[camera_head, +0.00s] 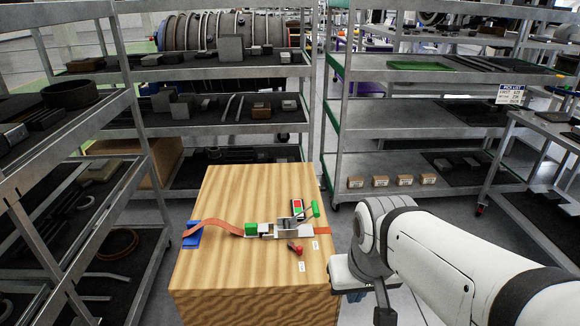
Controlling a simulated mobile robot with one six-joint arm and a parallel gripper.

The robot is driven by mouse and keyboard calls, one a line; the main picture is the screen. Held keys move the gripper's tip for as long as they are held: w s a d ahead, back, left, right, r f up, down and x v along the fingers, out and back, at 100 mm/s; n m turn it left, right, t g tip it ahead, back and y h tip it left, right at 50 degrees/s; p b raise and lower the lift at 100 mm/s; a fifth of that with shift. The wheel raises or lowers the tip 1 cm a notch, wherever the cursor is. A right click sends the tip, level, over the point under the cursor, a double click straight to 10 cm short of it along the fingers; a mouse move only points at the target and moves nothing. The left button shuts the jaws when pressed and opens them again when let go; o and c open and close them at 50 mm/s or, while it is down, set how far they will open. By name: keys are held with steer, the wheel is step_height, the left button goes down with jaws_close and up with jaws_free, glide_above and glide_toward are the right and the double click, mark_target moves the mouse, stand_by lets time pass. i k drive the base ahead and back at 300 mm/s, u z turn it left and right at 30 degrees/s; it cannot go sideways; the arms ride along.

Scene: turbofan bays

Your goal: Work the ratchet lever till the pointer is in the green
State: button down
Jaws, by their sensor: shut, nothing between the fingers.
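On the wooden bench lies an orange strap (221,227). It runs from a blue block (192,235) at the left to a grey metal ratchet unit (290,228), with a green and white block (256,229) in line. A lever with a green handle (316,208) stands up at the unit's right. A small red and green gauge (297,207) is behind the unit; its pointer is too small to read. A red-handled part (295,248) lies in front. My arm is at the right, apart from these parts; I cannot make out my gripper's fingers.
The wooden bench (240,285) has clear top at its front and back left. Small white labels (302,267) lie on it. Loaded metal shelves stand left and behind, with several small boxes (380,181) on a low shelf. My arm crosses the lower right.

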mark_target(314, 204)
steer(key=i, duration=0.85)
steer(key=z, duration=0.05)
